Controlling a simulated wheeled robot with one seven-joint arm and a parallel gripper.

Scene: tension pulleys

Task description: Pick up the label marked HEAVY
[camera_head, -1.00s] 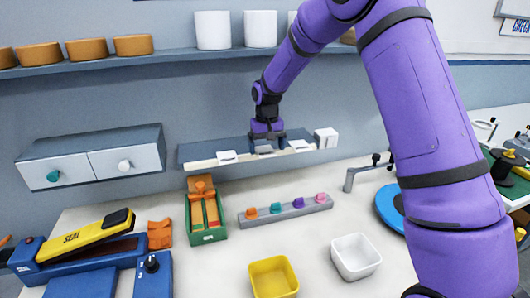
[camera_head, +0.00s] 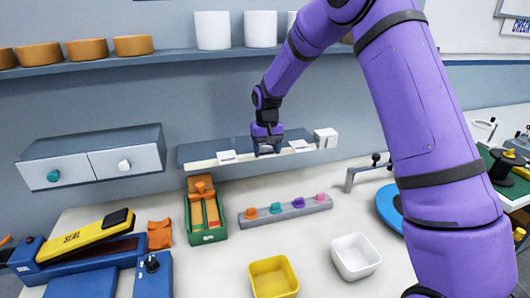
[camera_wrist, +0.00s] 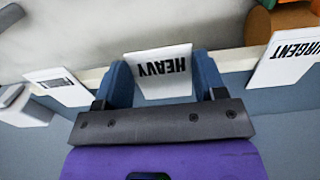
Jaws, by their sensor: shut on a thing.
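The HEAVY label (camera_wrist: 161,72) is a white tag with black lettering, upside down in the wrist view. It sits between the two blue fingers of my gripper (camera_wrist: 162,60), which is shut on it. In the head view my gripper (camera_head: 267,148) is at the front edge of the small wall shelf (camera_head: 196,156), between two other labels. I cannot clearly make out the HEAVY label there, as the fingers cover that spot.
The URGENT label (camera_wrist: 292,50) lies on one side and another white label (camera_wrist: 59,86) on the other. A white block (camera_head: 326,138) stands at the shelf's right end. Below are a peg rail (camera_head: 285,212), a yellow bin (camera_head: 273,278) and a white bin (camera_head: 356,257).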

